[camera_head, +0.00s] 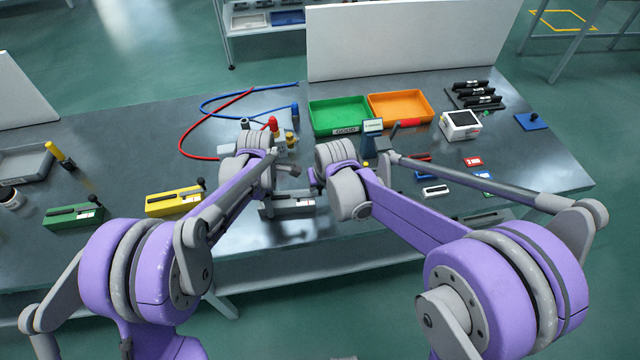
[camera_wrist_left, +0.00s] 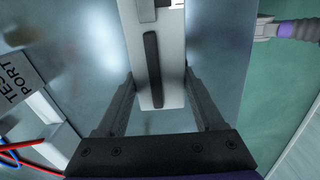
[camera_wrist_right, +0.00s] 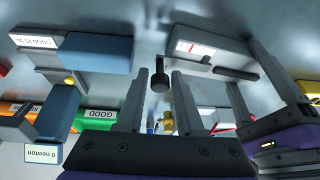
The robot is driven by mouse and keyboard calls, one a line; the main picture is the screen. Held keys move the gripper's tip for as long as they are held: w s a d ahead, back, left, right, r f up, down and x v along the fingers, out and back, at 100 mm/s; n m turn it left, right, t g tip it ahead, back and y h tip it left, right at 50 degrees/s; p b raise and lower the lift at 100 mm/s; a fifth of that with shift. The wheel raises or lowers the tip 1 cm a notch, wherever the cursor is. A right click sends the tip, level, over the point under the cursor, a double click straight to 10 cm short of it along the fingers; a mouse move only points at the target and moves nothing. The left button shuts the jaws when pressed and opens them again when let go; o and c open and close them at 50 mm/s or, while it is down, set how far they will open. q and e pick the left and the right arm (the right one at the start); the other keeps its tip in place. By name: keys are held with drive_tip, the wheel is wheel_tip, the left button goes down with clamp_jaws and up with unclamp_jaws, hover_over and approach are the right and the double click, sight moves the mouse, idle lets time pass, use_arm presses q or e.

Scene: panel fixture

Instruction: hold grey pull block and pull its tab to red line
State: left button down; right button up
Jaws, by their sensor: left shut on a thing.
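The grey pull block (camera_head: 290,205) sits on the bench in the middle of the head view, partly hidden by my arms. In the left wrist view the block (camera_wrist_left: 172,75), with its dark slot, lies between the fingers of my left gripper (camera_wrist_left: 160,78), which is shut on it. In the right wrist view the block's white label with red marks (camera_wrist_right: 195,48) shows. A black knob (camera_wrist_right: 159,80), apparently the tab's, is between the fingertips of my right gripper (camera_wrist_right: 157,76), which is open with gaps beside the knob. I cannot make out the red line clearly.
Yellow (camera_head: 174,202) and green (camera_head: 74,214) blocks stand to the left. A blue gauge (camera_head: 371,140), a green tray (camera_head: 338,114) and an orange tray (camera_head: 401,106) stand behind. Red and blue hoses (camera_head: 186,132) curve behind my left gripper. My grippers are close together.

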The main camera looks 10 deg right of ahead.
clamp_jaws()
drive_tip(key=shift+d, duration=1.3)
drive_tip(key=shift+a, duration=1.25)
drive_tip(key=shift+o, duration=2.4)
unclamp_jaws()
drive_tip(key=shift+r, duration=0.1)
